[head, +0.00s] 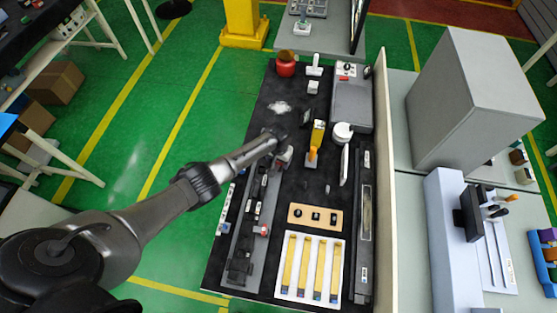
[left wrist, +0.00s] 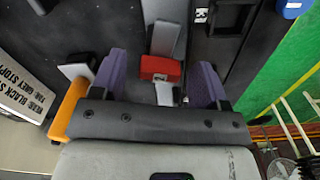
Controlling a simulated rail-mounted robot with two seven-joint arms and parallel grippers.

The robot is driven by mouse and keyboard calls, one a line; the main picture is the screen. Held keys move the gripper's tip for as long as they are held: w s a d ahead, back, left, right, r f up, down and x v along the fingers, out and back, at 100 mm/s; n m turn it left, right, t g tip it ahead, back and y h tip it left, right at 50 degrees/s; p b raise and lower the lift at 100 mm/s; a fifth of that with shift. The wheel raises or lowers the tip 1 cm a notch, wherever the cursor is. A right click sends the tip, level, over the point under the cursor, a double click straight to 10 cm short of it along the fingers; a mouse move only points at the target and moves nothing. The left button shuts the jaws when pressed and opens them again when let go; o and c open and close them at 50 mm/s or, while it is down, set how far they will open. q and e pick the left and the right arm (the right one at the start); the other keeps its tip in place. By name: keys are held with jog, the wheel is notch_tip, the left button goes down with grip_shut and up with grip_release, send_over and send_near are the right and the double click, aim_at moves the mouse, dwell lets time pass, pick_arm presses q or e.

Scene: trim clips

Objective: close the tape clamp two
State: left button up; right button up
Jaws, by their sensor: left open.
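My left gripper (head: 284,154) reaches in over the dark rail fixture (head: 245,225) on the black table, near its far end. In the left wrist view the purple fingers of my left gripper (left wrist: 158,66) are apart. A clamp with a red block (left wrist: 161,68), a grey lever arm and a white part lies between them in that picture. Gaps show on both sides of the red block, so no grip is visible. In the head view the gripper hides most of the clamp there. Another red-tipped clamp (head: 264,230) sits nearer on the fixture. Which clamp is number two cannot be read.
An orange-handled tool (head: 312,154) stands right of the gripper; an orange block (left wrist: 70,108) shows beside the left finger. A wooden block (head: 315,217) and a white board with yellow strips (head: 311,268) lie nearer. A cream wall (head: 383,180) bounds the right side.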

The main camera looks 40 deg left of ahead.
pick_arm(q)
jog(key=shift+c, duration=0.2)
jog(key=shift+c, duration=0.7)
jog(key=c, duration=0.7)
jog(key=shift+c, duration=0.2)
